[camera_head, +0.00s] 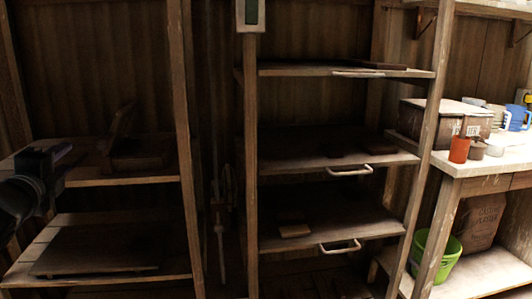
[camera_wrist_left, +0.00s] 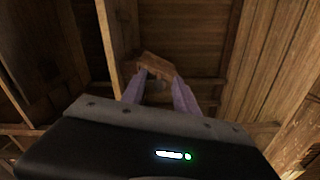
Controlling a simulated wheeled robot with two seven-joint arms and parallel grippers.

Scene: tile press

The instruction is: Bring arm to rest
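My left gripper (camera_head: 68,159) is at the left edge of the head view, in front of the upper left shelf. In the left wrist view its two purple fingers (camera_wrist_left: 158,88) stand apart with a gap between them. A brown wooden block (camera_wrist_left: 157,65) shows at the fingertips there; whether it touches them is hard to tell. In the head view a dark wooden press (camera_head: 138,153) with a raised board (camera_head: 119,122) stands on the upper left shelf, just right of the gripper. My right gripper is in neither view.
A dark flat board (camera_head: 100,248) lies on the lower left shelf. A rack with several shelves and pale handles (camera_head: 350,171) stands in the middle. At right, a bench (camera_head: 480,165) holds a crate (camera_head: 430,119), an orange cup (camera_head: 459,149) and mugs; a green bucket (camera_head: 437,255) is below.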

